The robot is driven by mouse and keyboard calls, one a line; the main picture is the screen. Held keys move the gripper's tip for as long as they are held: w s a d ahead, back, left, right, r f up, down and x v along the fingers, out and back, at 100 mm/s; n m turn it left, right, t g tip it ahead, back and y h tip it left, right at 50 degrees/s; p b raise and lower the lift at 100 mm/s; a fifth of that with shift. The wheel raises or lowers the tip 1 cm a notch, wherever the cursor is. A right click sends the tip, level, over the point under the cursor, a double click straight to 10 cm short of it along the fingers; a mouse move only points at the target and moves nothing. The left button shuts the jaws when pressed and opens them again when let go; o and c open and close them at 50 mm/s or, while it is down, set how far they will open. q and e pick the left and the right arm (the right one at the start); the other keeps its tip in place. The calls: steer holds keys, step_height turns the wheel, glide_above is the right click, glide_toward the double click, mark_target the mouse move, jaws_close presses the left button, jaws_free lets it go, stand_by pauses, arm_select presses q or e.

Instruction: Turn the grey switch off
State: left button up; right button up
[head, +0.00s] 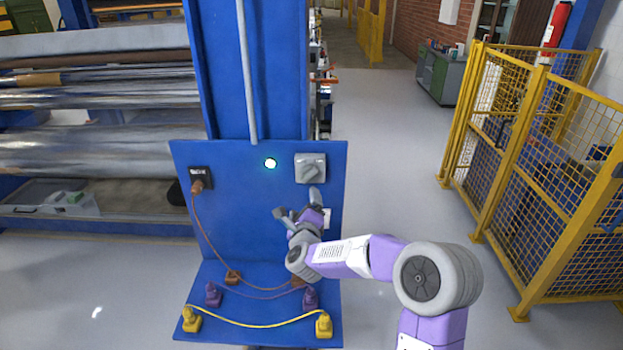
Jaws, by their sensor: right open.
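The grey switch (310,168) is a square plate with a rotary knob, at the upper right of the blue panel. The knob looks tilted diagonally. A small light (270,163) to its left glows green-white. My right gripper (298,202) is open and empty, just below the switch and in front of the panel. One finger points up close under the switch; I cannot tell whether it touches. My left gripper is not in view.
A black socket (201,178) with a brown plug and cable is at the panel's left. Purple plugs (212,294) and yellow plugs (191,319) with cables stand on the blue shelf below. A yellow mesh fence (547,165) stands right; the floor between is clear.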

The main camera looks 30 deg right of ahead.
mark_target(311, 179)
steer(key=shift+w+d+r+m+h+p, duration=0.25)
steer(key=shift+w+d+r+m+p, duration=0.25)
steer(key=shift+w+d, duration=0.5)
steer(key=shift+w+d+r+m+h+p, duration=0.15)
steer(key=shift+w+d+r+m+h, duration=0.15)
steer(key=shift+w+d+r, duration=0.55)
steer(key=shift+w+d+r+m+h+p, duration=0.25)
steer(key=shift+w+d+r+m+p, duration=0.15)
steer(key=shift+w+d, duration=0.75)
steer(key=shift+a, duration=0.15)
steer(key=c, duration=1)
steer(key=shift+o, duration=0.2)
